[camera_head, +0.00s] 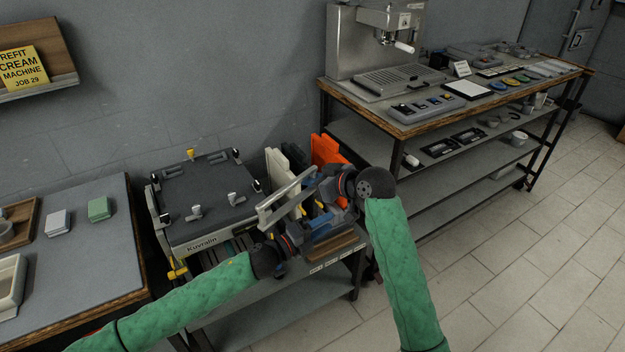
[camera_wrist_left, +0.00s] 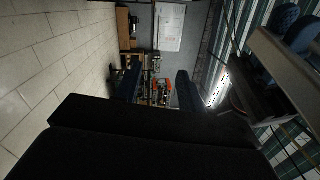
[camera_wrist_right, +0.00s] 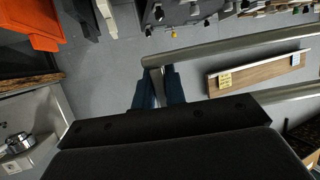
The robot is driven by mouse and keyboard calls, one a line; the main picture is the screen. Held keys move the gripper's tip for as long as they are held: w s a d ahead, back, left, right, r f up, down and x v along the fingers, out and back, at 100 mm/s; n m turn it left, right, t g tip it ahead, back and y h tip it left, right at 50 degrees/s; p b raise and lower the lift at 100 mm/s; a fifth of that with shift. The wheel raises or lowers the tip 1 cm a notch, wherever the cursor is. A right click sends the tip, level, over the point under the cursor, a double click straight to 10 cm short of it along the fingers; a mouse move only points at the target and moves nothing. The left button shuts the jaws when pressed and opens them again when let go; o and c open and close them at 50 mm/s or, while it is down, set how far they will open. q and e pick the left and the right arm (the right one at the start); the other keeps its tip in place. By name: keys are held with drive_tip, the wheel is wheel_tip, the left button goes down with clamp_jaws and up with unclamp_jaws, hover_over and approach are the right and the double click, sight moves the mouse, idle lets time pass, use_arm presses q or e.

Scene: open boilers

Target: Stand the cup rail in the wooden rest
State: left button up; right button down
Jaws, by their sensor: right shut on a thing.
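The cup rail (camera_head: 284,196) is a light grey metal bar frame, held tilted above the cart's right part. My right gripper (camera_wrist_right: 158,92) is shut on one end of the cup rail (camera_wrist_right: 230,48); its long bars run off to the right in the right wrist view. In the head view the right gripper (camera_head: 325,189) is at the rail's upper right. The brown wooden rest (camera_head: 336,246) appears to be at the cart's front right edge, partly hidden by gripper parts. My left gripper (camera_head: 302,243) is below the rail, beside the wood. Its fingers are apart and empty in the left wrist view (camera_wrist_left: 158,88).
A grey boiler machine (camera_head: 205,200) stands on the cart, left of the rail. White panels (camera_head: 278,165) and orange panels (camera_head: 327,150) stand behind my grippers. A bench with an espresso machine (camera_head: 365,45) is at back right. A left table (camera_head: 80,255) holds trays. Floor at right is clear.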

use_arm(q)
drive_tip(key=s+a+f+n+y, duration=0.55)
drive_tip(key=f+n, duration=0.25)
drive_tip(key=n, duration=0.2)
drive_tip(key=s+a+f+n+y, duration=0.4)
drive_tip(key=s+f+n+y, duration=0.3)
drive_tip(key=n, duration=0.4)
drive_tip(key=s+a+f+n+g, duration=0.2)
drive_tip(key=s+f+g, duration=0.1)
drive_tip(key=s, duration=0.5)
drive_tip(key=s+a+f+n+g+y, duration=0.1)
drive_tip(key=s+a+f+n+g, duration=0.2)
drive_tip(key=s, duration=0.6)
drive_tip(key=s+a+f+n+g+y, duration=0.1)
drive_tip(key=s+a+f+n+g, duration=0.1)
drive_tip(key=s+f, duration=0.3)
drive_tip(key=s+a+g, duration=0.1)
drive_tip(key=s, duration=0.2)
drive_tip(key=shift+s+f+n, duration=0.4)
